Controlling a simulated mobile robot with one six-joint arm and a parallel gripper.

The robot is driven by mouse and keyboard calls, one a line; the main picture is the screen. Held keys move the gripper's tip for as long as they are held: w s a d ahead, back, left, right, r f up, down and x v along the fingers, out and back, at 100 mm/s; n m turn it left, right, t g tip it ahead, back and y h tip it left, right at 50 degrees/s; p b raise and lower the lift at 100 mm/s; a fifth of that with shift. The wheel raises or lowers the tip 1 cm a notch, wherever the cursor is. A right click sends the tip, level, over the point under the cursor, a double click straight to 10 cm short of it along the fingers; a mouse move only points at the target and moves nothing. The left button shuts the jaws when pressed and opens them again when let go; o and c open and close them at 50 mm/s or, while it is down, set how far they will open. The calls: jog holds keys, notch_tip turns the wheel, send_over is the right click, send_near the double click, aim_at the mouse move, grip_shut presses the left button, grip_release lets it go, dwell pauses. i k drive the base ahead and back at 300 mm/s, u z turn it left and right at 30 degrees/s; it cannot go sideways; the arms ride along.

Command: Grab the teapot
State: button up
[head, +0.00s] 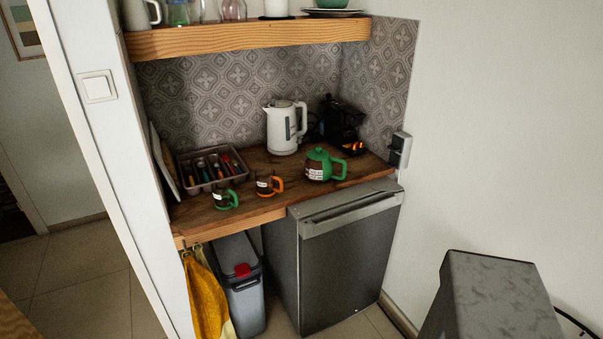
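The teapot (320,168) stands upright on the wooden counter, near its front edge and right of the middle. It has a green lid and a green handle that points right.
A white kettle (282,128) stands behind the teapot, with a black coffee machine (343,122) at the back right. An orange-handled cup (264,184) and a green-handled cup (222,196) stand to the left, before a cutlery tray (243,178). A shelf (245,38) hangs above.

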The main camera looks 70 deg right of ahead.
aim_at(319, 165)
jog(key=z, duration=0.6)
jog(key=k, duration=0.15)
jog(key=u, duration=2.5)
jog(key=k, duration=0.7)
jog(key=z, duration=1.6)
